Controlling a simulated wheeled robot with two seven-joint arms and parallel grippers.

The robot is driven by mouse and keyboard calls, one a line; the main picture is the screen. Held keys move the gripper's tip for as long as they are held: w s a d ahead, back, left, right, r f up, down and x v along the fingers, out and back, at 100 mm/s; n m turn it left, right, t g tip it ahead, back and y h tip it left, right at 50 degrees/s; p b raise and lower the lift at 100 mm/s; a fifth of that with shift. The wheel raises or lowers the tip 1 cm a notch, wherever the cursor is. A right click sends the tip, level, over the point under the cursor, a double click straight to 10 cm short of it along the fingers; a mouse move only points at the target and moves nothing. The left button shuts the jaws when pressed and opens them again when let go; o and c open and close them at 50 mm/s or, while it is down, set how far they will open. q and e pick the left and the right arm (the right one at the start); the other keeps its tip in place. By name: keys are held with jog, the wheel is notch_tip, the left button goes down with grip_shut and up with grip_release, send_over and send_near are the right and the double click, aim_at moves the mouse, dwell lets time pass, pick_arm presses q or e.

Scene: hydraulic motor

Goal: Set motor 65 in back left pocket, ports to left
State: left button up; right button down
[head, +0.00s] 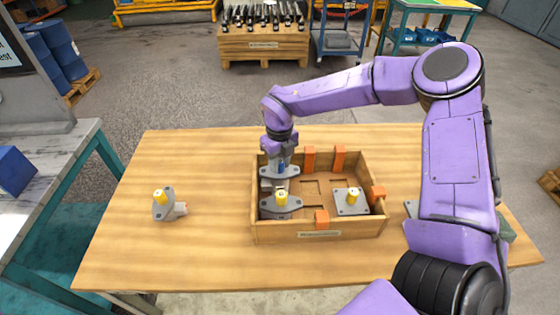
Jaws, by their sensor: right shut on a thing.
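My right gripper (281,163) points down over the back left part of the wooden crate (320,238). It is shut on a grey flanged motor (268,172), with a bit of blue showing between the fingers. The held motor is at or just above the back left pocket; whether it is seated is unclear. Its ports seem to be on the left side, but are small. No number is readable. In the crate, a yellow-capped motor (281,205) stands front left and another with a square plate (351,203) front right. My left gripper is out of view.
Orange blocks (309,159) sit along the crate walls. Another yellow-capped motor (163,206) lies on the table (190,250) left of the crate. A grey part (410,208) is partly hidden by my right arm. The table's left side is mostly free.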

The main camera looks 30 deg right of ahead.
jog(key=c, duration=0.7)
grip_release()
jog(key=shift+c, duration=0.2)
jog(key=shift+s+f, duration=0.1)
notch_tip(320, 180, up, 11)
jog(key=shift+f+b, duration=0.15)
jog(key=shift+b, duration=0.35)
